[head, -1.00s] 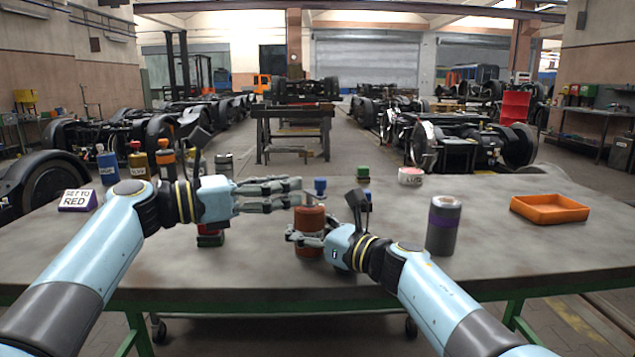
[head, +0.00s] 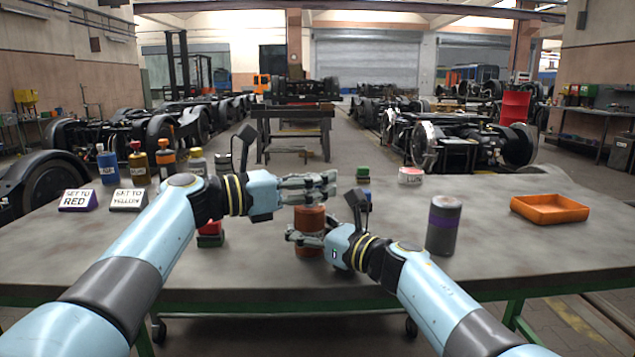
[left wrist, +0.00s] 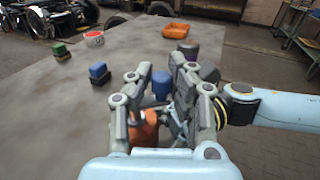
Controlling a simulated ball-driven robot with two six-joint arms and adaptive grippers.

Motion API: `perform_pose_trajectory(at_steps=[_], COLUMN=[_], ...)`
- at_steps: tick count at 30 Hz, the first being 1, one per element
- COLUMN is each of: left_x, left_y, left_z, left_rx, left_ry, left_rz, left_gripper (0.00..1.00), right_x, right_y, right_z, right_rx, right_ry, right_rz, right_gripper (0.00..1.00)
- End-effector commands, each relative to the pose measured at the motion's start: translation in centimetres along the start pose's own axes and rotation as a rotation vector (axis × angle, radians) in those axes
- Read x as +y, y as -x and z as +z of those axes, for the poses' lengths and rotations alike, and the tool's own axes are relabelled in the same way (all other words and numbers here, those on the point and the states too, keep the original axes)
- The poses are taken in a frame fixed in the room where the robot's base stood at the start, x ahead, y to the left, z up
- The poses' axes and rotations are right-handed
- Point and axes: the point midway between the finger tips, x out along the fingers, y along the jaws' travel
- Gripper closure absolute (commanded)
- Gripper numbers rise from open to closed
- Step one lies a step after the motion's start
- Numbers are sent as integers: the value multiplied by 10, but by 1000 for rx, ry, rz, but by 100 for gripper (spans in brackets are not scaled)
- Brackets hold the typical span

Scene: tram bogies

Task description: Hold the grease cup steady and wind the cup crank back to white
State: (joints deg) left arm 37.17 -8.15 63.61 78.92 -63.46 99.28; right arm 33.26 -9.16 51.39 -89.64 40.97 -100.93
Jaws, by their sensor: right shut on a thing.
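The grease cup (head: 310,219), a reddish-brown cylinder, stands upright on the grey table in the head view. My right gripper (head: 305,239) is shut on its lower side. My left gripper (head: 328,187) is open above the cup, its fingers pointing right. In the left wrist view the orange-brown cup (left wrist: 146,128) shows partly behind the fingers. A blue knob (left wrist: 162,86), which looks like the cup crank's handle, shows in the gap between the fingers. I cannot tell whether they touch it. The crank arm and any colour marks are hidden.
A red-and-green block (head: 210,233) stands left of the cup. A grey cylinder with a purple band (head: 443,226) and an orange tray (head: 550,209) are right. Small blue (left wrist: 98,71) and green (left wrist: 60,50) blocks stand behind. Signs reading red (head: 78,200) and yellow (head: 128,200) stand left.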

Motion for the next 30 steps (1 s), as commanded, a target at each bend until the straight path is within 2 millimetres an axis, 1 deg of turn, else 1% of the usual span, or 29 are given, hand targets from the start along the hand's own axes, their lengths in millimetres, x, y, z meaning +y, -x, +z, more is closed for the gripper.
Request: perform_pose_trajectory(at_steps=[1, 2, 8, 16, 23, 24, 30], left_x=[2, 2, 3, 4, 5, 6, 4], left_y=[1, 1, 2, -1, -1, -1, -2], left_z=[0, 0, -1, -1, -2, -2, -2], left_rx=[2, 2, 4, 5, 7, 7, 7], left_ry=[-2, -3, -4, -7, -7, -7, -5], left_rz=[7, 7, 14, 146, 151, 151, 148], left_gripper=[98, 100, 100, 100, 100, 86, 60], right_x=[0, 0, 0, -1, -1, -2, -1], right_y=[0, 0, 1, 1, 1, 1, 1], right_z=[1, 1, 1, 1, 1, 1, 1], right_rx=[-2, -2, -2, -2, -3, -3, -3], right_ry=[0, 0, 1, 1, 1, 1, 1], right_rz=[1, 1, 1, 0, 0, -1, -1], right_gripper=[96, 96, 96, 96, 96, 96, 96])
